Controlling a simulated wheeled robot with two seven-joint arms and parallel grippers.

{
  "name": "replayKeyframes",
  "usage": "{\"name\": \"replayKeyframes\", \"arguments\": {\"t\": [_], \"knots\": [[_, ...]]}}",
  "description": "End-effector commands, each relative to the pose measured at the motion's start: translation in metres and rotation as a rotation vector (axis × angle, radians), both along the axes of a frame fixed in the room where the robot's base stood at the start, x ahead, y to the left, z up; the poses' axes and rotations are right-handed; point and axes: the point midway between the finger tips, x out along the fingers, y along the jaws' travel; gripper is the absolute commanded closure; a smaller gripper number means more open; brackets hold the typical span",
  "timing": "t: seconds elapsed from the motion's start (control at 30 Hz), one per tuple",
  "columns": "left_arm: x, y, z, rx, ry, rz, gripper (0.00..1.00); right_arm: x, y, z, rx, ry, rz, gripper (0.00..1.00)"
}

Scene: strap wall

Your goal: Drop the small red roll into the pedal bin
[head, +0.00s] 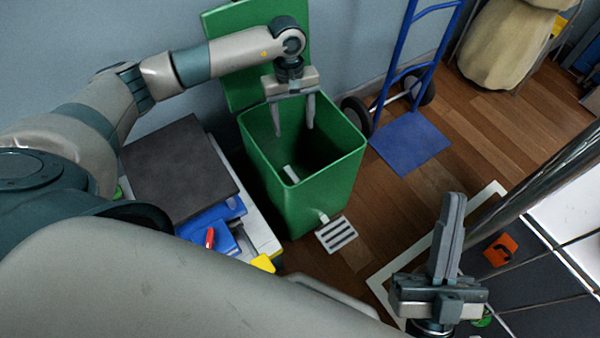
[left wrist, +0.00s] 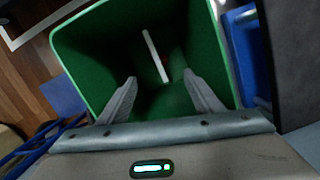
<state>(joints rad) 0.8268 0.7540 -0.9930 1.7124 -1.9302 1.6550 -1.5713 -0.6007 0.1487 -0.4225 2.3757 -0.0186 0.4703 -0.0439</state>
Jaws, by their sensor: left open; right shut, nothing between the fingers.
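The green pedal bin (head: 330,185) stands on the floor with its lid (head: 240,95) up against the wall and its pedal (head: 337,234) at the front. My left gripper (head: 294,130) is open and empty, pointing down into the bin's mouth. In the left wrist view its fingers (left wrist: 158,95) spread over the bin (left wrist: 100,50). Deep inside, a dim red spot (left wrist: 165,62) shows beside a white strip (left wrist: 155,55); I cannot tell whether it is the small red roll. My right gripper (head: 452,205) is shut and empty, apart from the bin.
A bench with a dark board (head: 175,165), blue items and a small red piece (head: 210,237) stands left of the bin. A blue hand truck (head: 410,140) stands to the right. A metal post (head: 540,180) and an orange block (head: 500,250) are further right.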

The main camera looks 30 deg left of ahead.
Motion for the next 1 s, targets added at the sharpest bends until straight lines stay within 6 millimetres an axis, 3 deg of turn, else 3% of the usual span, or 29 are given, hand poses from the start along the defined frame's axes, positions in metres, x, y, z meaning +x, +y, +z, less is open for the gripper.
{"name": "replayKeyframes", "arguments": {"t": [0.17, 0.37, 0.63, 1.0], "knots": [[0.001, 0.000, 0.004, -0.001, -0.001, 0.000, 0.41, 0.000, 0.000, 0.000, -0.001, 0.003, 0.000, 1.00], [0.003, 0.003, 0.023, 0.001, -0.002, 0.000, 0.41, 0.000, 0.003, -0.001, -0.006, 0.022, 0.004, 1.00], [0.009, 0.008, 0.071, 0.001, -0.005, -0.001, 0.41, -0.004, 0.012, -0.022, -0.033, 0.127, 0.025, 1.00], [0.016, 0.015, 0.142, 0.000, -0.003, 0.000, 0.41, 0.015, 0.013, -0.049, -0.096, 0.288, 0.026, 1.00]]}}
